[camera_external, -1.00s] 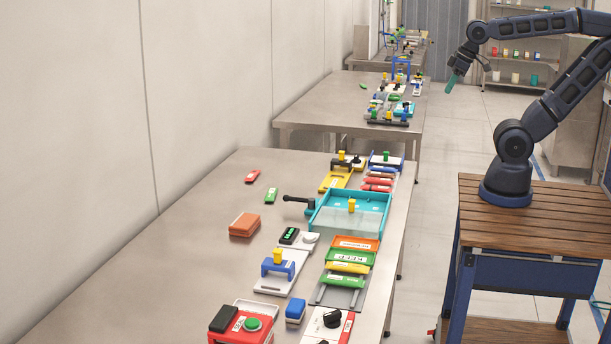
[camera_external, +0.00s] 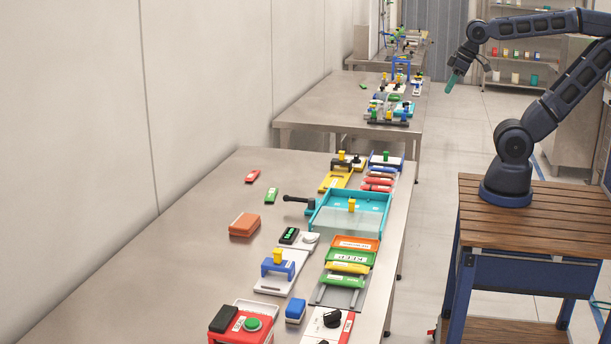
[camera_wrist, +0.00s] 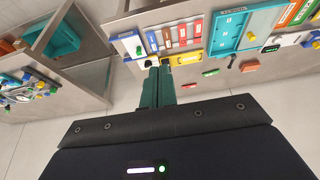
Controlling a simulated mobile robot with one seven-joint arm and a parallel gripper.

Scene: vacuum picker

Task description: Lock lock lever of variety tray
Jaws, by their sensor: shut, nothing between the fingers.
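A teal tray (camera_external: 318,219) with a clear cover and a yellow knob (camera_external: 351,205) sits on the near steel table. I take it for the variety tray. A black lever (camera_external: 296,199) sticks out from its left side, pointing left. Whether it is locked I cannot tell. My gripper (camera_external: 452,83) is high above the floor, right of the tables and far from the tray, with its teal fingers pointing down. In the wrist view my gripper (camera_wrist: 156,78) has its fingers together and empty.
A second table (camera_external: 310,105) with more devices stands behind. The near table's left part is bare.

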